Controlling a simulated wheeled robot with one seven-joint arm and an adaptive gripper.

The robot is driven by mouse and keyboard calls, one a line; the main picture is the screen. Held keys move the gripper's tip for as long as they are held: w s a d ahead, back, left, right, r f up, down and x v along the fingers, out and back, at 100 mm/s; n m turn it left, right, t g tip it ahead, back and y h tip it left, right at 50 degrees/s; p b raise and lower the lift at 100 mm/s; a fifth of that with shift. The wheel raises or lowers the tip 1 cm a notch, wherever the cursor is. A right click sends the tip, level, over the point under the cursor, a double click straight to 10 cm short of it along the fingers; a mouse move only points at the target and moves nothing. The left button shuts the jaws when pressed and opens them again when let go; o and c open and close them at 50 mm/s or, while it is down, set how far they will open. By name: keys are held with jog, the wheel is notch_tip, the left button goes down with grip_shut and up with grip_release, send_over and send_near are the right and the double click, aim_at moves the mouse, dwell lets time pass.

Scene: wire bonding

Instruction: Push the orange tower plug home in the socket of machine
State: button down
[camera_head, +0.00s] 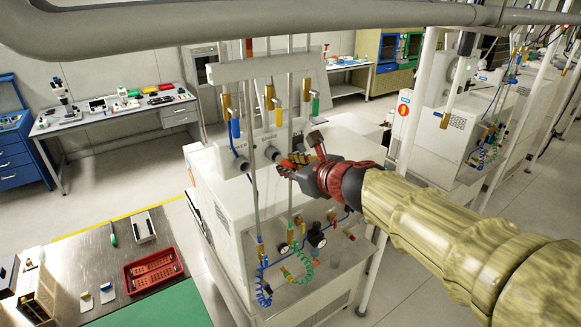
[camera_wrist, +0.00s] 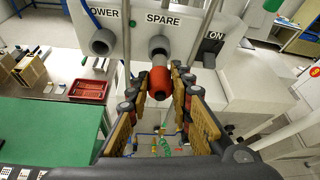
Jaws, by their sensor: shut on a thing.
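The orange plug (camera_wrist: 160,80) is between the fingers of my gripper (camera_wrist: 161,76), which is shut on it; it also shows small in the head view (camera_head: 286,163). Its front meets or overlaps the grey round socket (camera_wrist: 159,47) under the SPARE label on the white machine (camera_wrist: 135,20). How deep it sits I cannot tell. A second grey socket (camera_wrist: 102,42) is under the partly cut-off POWER label to the left. In the head view my gripper (camera_head: 297,165) reaches the machine's upper panel from the right.
Vertical grey pipes (camera_head: 252,150) with brass valves stand close in front of the panel. Coiled hoses and gauges (camera_head: 316,238) are below. A table with a red tray (camera_head: 132,291) and a green mat stands at the lower left. Open floor lies behind it.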

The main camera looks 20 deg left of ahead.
aim_at(286, 161)
jog(key=shift+w+a, duration=1.15)
jog(key=shift+a, duration=0.2)
dwell(0.5)
jog(key=c, duration=1.5)
grip_release()
jog(key=v, duration=1.2)
